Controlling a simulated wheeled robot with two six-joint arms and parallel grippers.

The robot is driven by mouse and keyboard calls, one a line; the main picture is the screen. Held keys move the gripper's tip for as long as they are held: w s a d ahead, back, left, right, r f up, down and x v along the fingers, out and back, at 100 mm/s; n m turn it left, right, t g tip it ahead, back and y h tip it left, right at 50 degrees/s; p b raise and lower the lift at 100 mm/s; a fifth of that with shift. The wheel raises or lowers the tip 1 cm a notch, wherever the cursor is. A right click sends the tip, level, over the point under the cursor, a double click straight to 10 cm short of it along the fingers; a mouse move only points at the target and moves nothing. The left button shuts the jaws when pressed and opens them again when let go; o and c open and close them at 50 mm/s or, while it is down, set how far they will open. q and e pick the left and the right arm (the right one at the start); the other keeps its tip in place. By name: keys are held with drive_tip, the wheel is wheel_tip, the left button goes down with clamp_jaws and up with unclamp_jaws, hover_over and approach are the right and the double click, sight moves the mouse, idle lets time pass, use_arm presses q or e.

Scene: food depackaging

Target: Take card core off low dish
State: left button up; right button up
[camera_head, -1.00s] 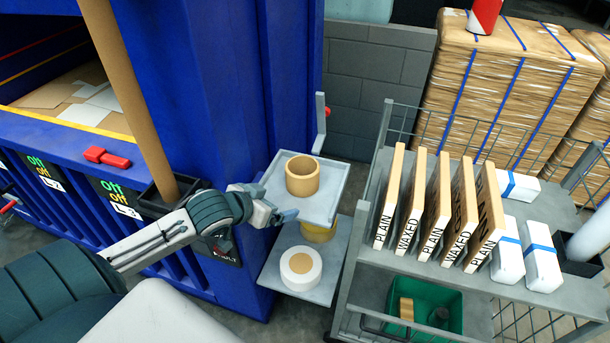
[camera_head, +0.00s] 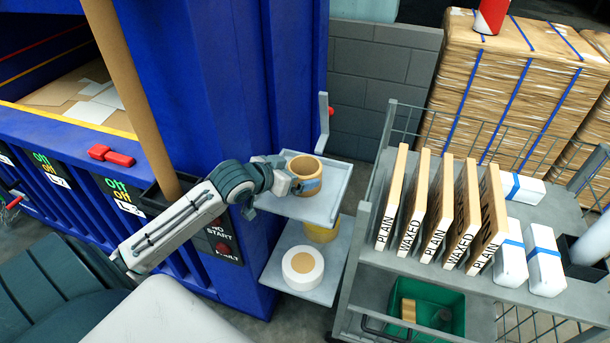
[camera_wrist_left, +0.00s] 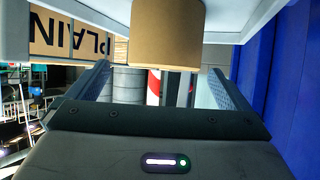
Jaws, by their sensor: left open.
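The card core (camera_head: 304,166), a short tan ring, stands upright on the upper grey dish (camera_head: 322,207) beside the blue machine. My left gripper (camera_head: 298,184) is at its near side, low over the dish, with one finger in front of the core. In the left wrist view the core (camera_wrist_left: 168,38) shows at the top centre, between the lines of the two spread fingers (camera_wrist_left: 162,85). The gripper is open; I cannot tell whether a finger touches the core. My right gripper is out of view.
A lower grey dish (camera_head: 325,291) holds a white roll (camera_head: 303,266) with a tan centre, and a yellow ring (camera_head: 320,233) partly hidden under the upper dish. A grey cart (camera_head: 400,262) with PLAIN and WAXED boards stands at right. A tall tan tube (camera_head: 135,95) stands at left.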

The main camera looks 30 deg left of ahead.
sight(314, 167)
use_arm(q)
drive_tip(key=shift+w+f+p, duration=0.15)
drive_tip(key=shift+w+p, duration=0.2)
drive_tip(key=shift+w, duration=0.3)
drive_tip(key=x, duration=0.1)
drive_tip(key=p+x, duration=0.1)
drive_tip(key=x, duration=0.1)
drive_tip(key=shift+w+a, duration=0.15)
drive_tip(key=shift+w, duration=0.05)
drive_tip(key=shift+w+f, duration=0.35)
drive_tip(key=c, duration=1)
